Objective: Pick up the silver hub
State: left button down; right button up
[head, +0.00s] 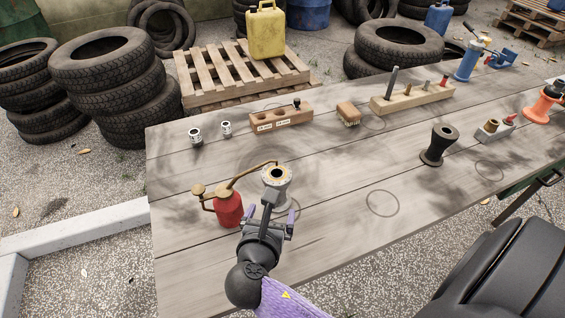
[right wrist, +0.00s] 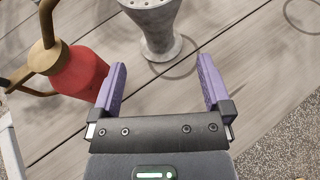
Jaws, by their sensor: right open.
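The silver hub (head: 277,184) stands upright on the wooden table, left of its middle in the head view. It has a wide flange with holes on top and a narrower waist. In the right wrist view the hub (right wrist: 160,35) is at the top centre, its upper part cut off. My right gripper (head: 270,212) is open with purple fingers, on the near side of the hub. In the right wrist view the hub lies just beyond and between the open fingertips (right wrist: 162,66), and nothing is between the fingers. My left gripper is not in view.
A red oil can (head: 229,209) stands close left of the hub, its brass spout reaching towards the hub's top. A black hub (head: 439,145) stands further right. The table's middle is clear.

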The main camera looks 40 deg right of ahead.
jog(key=b+x, duration=0.2)
jog(key=x, duration=0.2)
jog(key=shift+f, duration=0.2)
jog(key=b+x, duration=0.3)
jog(key=x, duration=0.1)
jog(key=shift+w+d+f, duration=0.1)
jog(key=shift+w+d, duration=0.05)
jog(key=shift+w, duration=0.25)
jog(key=shift+w+d, duration=0.15)
jog(key=c, duration=0.7)
grip_shut()
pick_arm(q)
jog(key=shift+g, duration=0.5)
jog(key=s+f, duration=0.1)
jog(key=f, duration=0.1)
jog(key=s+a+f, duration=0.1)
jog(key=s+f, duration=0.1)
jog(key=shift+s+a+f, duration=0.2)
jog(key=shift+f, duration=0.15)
pick_arm(e)
jog(key=shift+r, duration=0.25)
